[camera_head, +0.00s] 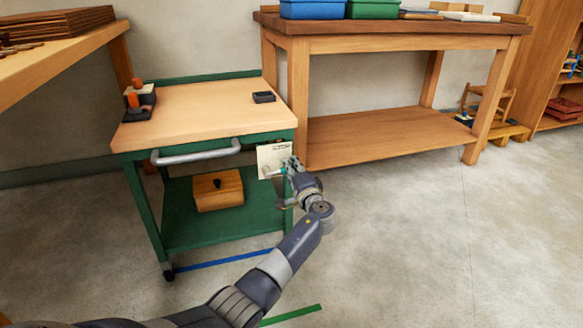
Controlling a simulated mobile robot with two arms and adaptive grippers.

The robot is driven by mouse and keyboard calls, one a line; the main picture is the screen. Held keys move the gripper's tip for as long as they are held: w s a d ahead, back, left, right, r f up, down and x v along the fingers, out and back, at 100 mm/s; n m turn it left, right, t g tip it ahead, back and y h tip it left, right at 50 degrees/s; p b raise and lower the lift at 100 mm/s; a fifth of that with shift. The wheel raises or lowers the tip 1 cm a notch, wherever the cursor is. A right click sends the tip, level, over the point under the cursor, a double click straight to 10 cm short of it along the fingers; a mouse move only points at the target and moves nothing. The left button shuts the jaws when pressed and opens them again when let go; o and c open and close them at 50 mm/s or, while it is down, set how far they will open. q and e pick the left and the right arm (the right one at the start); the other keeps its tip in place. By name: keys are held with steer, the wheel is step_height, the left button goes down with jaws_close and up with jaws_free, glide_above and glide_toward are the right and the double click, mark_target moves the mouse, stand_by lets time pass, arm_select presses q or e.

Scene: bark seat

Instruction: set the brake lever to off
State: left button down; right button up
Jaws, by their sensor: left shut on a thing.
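The green cart (217,247) with a wooden top stands at the left. A cream plate (268,152) with small dark marks is fixed at its front right corner. The brake lever (270,174) shows as a small grey piece at the plate's lower part, mostly hidden by my gripper. My left gripper (284,168) is at the plate, shut on the lever. Its fingers are small here, and the lever's exact setting cannot be read. My right gripper is not in view.
A grey push handle (196,152) runs along the cart's front. On the cart are orange-handled tools (138,100) and a black tray (264,97); a wooden box (217,190) sits below. A workbench (390,44) stands behind. The floor at right is clear.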

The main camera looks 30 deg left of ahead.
arm_select(q)
steer(key=shift+f, duration=0.1)
steer(key=c, duration=1.5)
jaws_free()
steer(key=shift+d, duration=0.1)
steer(key=v, duration=1.2)
